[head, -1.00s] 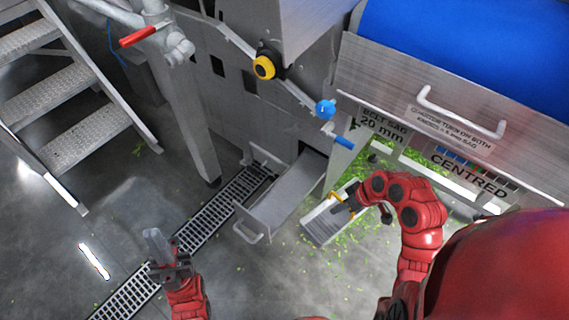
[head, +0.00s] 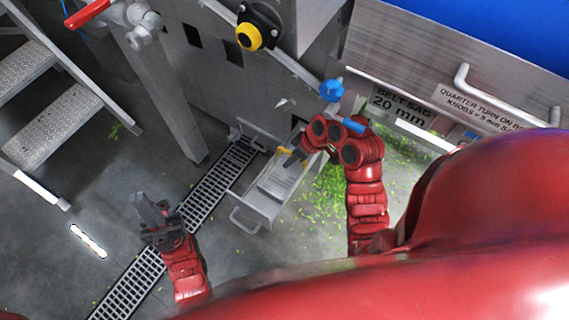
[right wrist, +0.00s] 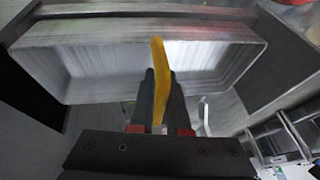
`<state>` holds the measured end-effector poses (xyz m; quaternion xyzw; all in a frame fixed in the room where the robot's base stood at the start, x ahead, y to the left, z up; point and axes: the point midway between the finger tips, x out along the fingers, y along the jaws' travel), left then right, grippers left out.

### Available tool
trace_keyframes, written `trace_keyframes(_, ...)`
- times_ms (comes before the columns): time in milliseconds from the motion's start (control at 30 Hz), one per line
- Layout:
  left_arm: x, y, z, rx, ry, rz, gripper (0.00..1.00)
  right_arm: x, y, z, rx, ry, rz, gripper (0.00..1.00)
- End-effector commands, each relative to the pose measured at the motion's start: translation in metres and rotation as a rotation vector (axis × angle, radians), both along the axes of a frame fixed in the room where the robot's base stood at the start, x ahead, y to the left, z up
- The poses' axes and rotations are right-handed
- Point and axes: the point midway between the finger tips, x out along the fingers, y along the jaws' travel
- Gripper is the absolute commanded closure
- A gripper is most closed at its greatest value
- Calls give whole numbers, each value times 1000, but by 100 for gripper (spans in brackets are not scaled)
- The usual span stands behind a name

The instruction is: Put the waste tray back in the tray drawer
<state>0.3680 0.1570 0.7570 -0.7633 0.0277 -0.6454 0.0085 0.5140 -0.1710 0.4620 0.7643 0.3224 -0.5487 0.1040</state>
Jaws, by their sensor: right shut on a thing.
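The grey metal waste tray (head: 281,181), with its yellow handle (head: 294,155), is over the open tray drawer (head: 252,207), apparently within its walls. I cannot tell whether it rests on the drawer floor. My right gripper (head: 300,155) is shut on the handle. In the right wrist view, the handle (right wrist: 159,75) stands between the dark fingers (right wrist: 160,92), with the pale tray wall (right wrist: 95,72) behind it. The drawer's pull handle (head: 244,222) faces the front left. My left gripper (head: 152,203) looks open and empty, away from the drawer above the floor.
A floor grating (head: 206,195) runs diagonally left of the drawer. Green scraps (head: 325,190) litter the floor right of it. A blue knob (head: 331,90) and a yellow knob (head: 249,36) project from the machine above. Metal steps (head: 50,110) stand at left.

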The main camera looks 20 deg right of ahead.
Motion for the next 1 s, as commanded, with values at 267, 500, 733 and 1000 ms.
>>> trace_keyframes(267, 0, 0, -13, 0, 0, 0, 100, 18, 14, -8, 0, 0, -1, 100)
trace_keyframes(500, 0, 0, -24, 0, 0, 0, 100, 16, 14, -37, 0, 4, 0, 100)
trace_keyframes(733, 0, 0, -23, 0, 0, 0, 100, 17, 13, -35, 0, 0, -1, 100)
trace_keyframes(1000, 0, 0, -24, 0, 0, 0, 100, 17, 13, -38, 0, 1, -2, 56)
